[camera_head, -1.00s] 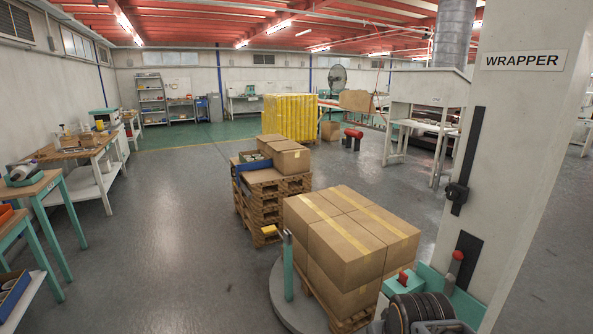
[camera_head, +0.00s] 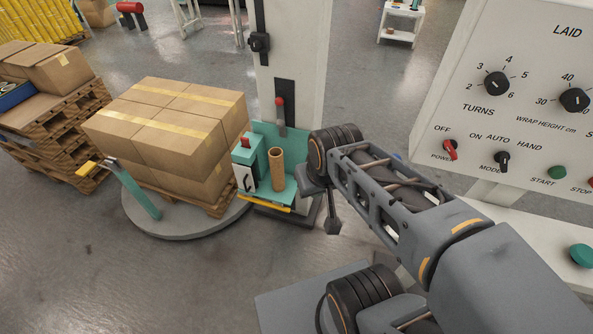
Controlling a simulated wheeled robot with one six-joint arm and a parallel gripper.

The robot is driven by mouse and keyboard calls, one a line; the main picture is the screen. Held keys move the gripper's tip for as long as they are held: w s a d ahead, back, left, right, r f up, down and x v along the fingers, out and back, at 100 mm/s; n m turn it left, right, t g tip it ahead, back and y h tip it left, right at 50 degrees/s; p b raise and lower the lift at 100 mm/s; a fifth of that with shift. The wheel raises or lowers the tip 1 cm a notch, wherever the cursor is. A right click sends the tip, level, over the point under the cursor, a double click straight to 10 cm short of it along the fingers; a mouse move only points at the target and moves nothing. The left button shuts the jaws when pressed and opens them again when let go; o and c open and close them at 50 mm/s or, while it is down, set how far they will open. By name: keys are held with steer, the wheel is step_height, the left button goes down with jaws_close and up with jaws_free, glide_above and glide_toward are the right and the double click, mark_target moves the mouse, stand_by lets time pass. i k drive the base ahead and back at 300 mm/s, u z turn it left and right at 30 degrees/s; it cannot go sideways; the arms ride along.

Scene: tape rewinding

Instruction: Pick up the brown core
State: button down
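The brown core (camera_head: 277,168) is an upright brown tube standing on the teal carriage (camera_head: 291,189) of the wrapper, just right of a teal block with a red top. Its full side facing me shows. My gripper (camera_head: 333,224) shows only as a small dark end part below the joint of my arm, right of the core and apart from it in the picture. Its fingers cannot be made out, and nothing visible is held.
The wrapper column (camera_head: 301,60) rises behind the carriage. Left of it, stacked cartons (camera_head: 165,130) stand on a pallet on the round turntable (camera_head: 190,226), with a teal post in front. A control panel (camera_head: 520,110) fills the right. Grey floor at lower left is clear.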

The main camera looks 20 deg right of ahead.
mark_target(275, 154)
steer(key=z, duration=0.05)
steer(key=k, duration=0.45)
steer(key=u, duration=0.7)
steer(key=i, duration=1.25)
steer(key=z, duration=0.55)
steer(key=i, duration=0.4)
steer(key=z, duration=0.35)
